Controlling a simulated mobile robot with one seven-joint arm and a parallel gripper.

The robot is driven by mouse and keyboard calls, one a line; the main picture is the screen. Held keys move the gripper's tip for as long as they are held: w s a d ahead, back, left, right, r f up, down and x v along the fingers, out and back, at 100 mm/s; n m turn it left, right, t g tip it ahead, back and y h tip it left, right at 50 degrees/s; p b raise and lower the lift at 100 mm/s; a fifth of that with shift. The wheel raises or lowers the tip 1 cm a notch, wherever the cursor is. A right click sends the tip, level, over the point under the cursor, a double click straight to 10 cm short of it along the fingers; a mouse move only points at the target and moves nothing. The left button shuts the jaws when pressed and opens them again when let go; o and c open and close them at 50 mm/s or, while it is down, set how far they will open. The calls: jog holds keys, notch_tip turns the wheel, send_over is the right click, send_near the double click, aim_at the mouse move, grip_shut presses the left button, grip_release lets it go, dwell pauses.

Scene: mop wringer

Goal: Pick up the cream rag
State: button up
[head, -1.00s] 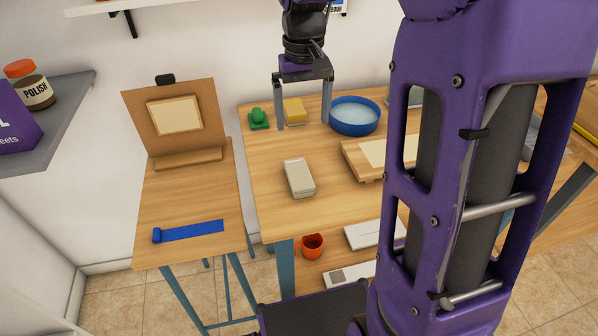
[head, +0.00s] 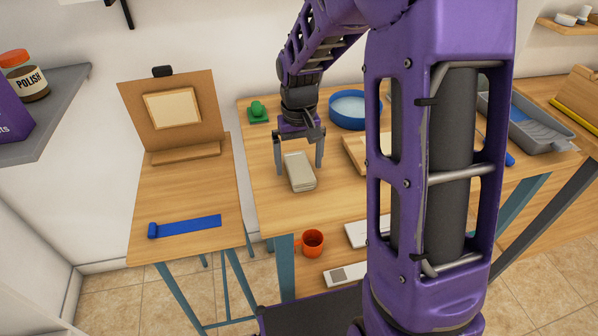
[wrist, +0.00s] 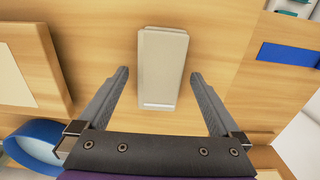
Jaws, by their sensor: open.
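The cream rag (head: 301,180) lies as a folded, flat oblong on the wooden workbench, near its left front part. It also shows in the wrist view (wrist: 162,60), top centre, lengthwise between the two fingers. My gripper (head: 299,169) is open, pointing down over the rag, with one finger on each side of it. In the wrist view the fingertips (wrist: 159,74) stand apart from the rag's long sides, with bare wood between. I cannot tell how far the tips are above the bench top.
A blue basin (head: 349,122) and a green object (head: 258,110) stand behind my gripper. A wooden board (head: 354,150) lies to the right of the rag, partly hidden by my arm. An orange mug (head: 312,243) sits on the lower shelf. Bare bench surrounds the rag.

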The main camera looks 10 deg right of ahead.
aim_at(299, 166)
jog(key=shift+f, duration=0.35)
jog(key=c, duration=1.3)
jog(key=shift+r, duration=0.15)
jog(key=shift+c, duration=0.2)
notch_tip(299, 166, up, 10)
jog(key=p, duration=0.1)
jog(key=shift+p, duration=0.4)
jog(key=o, duration=0.7)
jog(key=shift+c, duration=0.2)
jog(key=c, duration=0.7)
